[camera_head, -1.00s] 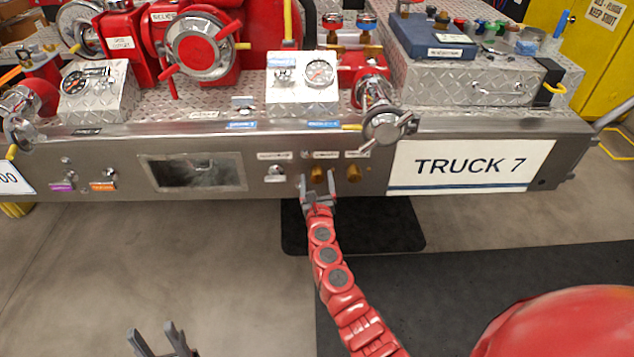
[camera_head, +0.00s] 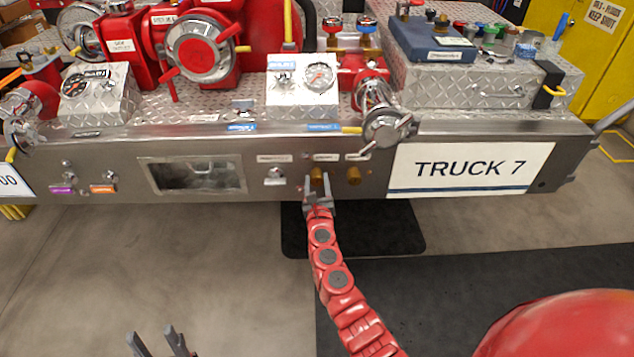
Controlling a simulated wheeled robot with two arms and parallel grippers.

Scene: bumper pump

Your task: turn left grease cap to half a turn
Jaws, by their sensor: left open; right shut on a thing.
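Two brass grease caps sit side by side low on the bumper's front face. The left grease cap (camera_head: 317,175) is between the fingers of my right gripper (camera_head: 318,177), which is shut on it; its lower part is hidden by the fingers. The right grease cap (camera_head: 353,175) stands clear just beside it. My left gripper (camera_head: 158,341) is open and empty at the bottom edge, well below and in front of the bumper.
The steel bumper (camera_head: 375,137) carries gauges, valves and a TRUCK 7 plate (camera_head: 468,168). A chrome outlet with a handle (camera_head: 386,126) juts out above the right cap. A silver knob (camera_head: 275,176) is to the left. The floor in front is free, with dark mats.

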